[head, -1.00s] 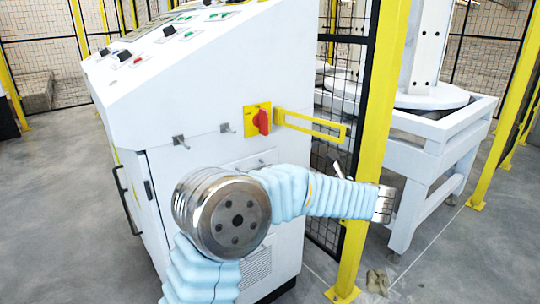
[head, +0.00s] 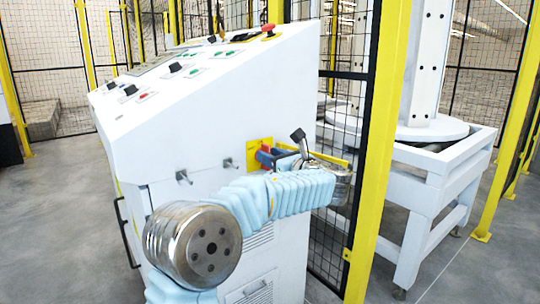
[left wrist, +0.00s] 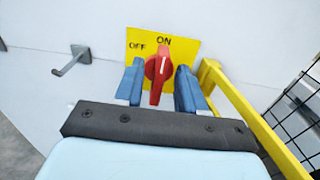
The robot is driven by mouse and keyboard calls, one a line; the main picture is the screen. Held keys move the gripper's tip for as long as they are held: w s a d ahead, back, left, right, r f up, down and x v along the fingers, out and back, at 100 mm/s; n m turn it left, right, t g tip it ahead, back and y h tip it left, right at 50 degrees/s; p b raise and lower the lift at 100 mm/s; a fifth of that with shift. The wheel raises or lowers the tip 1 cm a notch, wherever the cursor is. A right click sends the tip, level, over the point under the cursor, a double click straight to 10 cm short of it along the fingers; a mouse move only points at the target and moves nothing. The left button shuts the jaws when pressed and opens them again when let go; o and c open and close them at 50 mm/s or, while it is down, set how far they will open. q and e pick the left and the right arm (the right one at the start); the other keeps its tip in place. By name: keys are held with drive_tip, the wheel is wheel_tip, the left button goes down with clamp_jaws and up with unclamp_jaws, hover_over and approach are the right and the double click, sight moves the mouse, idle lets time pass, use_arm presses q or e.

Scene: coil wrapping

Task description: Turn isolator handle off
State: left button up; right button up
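The red isolator handle (left wrist: 158,72) sits on a yellow plate (left wrist: 190,48) marked OFF and ON on the white cabinet's side. In the left wrist view it stands upright, its white line pointing up at ON. My left gripper (left wrist: 158,90) is open, with one blue finger on each side of the handle. A narrow gap shows on the left; the right finger is a little farther off. In the head view my left gripper (head: 275,157) is at the plate (head: 254,148) and mostly covers the handle. My right gripper is not in view.
Metal hooks (head: 184,176) stick out of the white cabinet (head: 215,110) to the left. A yellow post (head: 380,150) and black mesh fence stand close on the right.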

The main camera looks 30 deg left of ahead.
use_arm(q)
drive_tip(key=shift+w+a, duration=0.15)
drive_tip(key=shift+a, duration=0.3)
drive_tip(key=shift+c, duration=0.4)
clamp_jaws()
drive_tip(key=shift+n, duration=0.3)
drive_tip(key=n+b, duration=0.4)
drive_tip(key=n, duration=0.1)
drive_tip(key=n+b, duration=0.4)
drive_tip(key=n, duration=0.2)
drive_tip(key=s+f+n+b, duration=0.1)
drive_tip(key=n+b, duration=0.3)
drive_tip(key=n, duration=0.2)
drive_tip(key=shift+a+f, duration=0.1)
drive_tip(key=shift+a, duration=0.05)
drive_tip(key=shift+n, duration=0.3)
